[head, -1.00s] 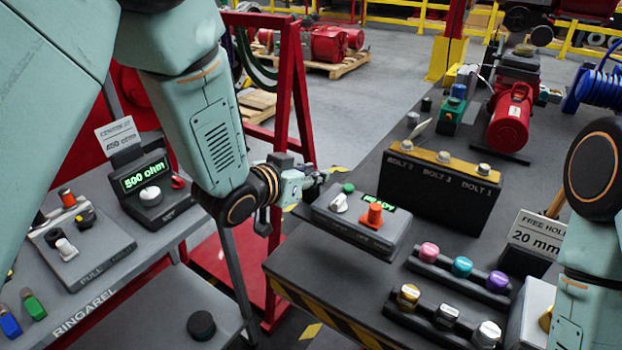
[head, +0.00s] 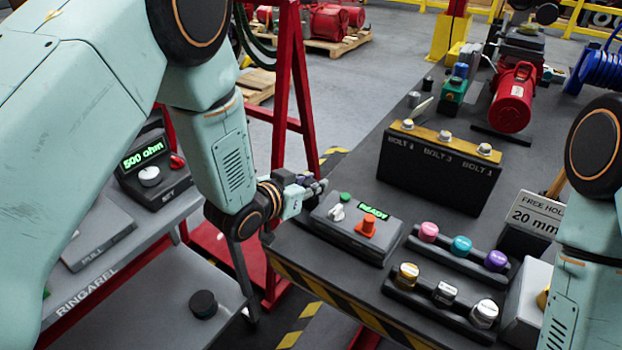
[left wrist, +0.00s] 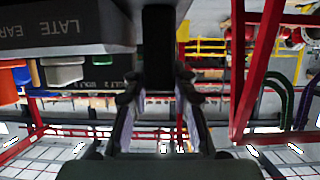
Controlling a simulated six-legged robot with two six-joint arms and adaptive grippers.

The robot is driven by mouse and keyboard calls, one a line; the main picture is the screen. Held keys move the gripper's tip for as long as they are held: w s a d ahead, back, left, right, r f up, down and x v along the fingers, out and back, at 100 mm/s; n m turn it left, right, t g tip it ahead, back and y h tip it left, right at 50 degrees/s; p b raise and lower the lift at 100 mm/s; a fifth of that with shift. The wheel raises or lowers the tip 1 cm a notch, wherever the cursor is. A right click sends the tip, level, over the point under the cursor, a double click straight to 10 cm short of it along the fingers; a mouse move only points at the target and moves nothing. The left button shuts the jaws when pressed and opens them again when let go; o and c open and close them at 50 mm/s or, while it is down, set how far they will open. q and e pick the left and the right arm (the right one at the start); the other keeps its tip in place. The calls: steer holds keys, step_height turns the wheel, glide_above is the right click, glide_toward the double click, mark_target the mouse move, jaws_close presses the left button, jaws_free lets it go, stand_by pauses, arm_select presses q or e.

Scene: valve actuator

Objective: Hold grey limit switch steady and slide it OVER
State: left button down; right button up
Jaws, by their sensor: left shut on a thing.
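A grey box (head: 345,232) with a white knob, an orange knob, a green button and a lit READY display stands on the dark table. No other part stands out clearly as the limit switch. My left gripper (head: 316,186) is at the box's back left end. In the left wrist view my fingers (left wrist: 160,105) close around a dark upright piece (left wrist: 158,45) next to the box's lettered wall (left wrist: 65,32). I cannot tell whether this piece is joined to the box. My right gripper is out of view.
Two racks of coloured knobs (head: 461,244) and a black bolt block (head: 438,172) stand right of and behind the box. A 20 mm sign (head: 533,215) is farther right.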

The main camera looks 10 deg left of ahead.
arm_select(q)
steer(key=shift+r, duration=0.15)
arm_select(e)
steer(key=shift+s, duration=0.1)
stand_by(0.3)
arm_select(q)
steer(key=shift+s+f, duration=0.15)
steer(key=shift+f, duration=0.45)
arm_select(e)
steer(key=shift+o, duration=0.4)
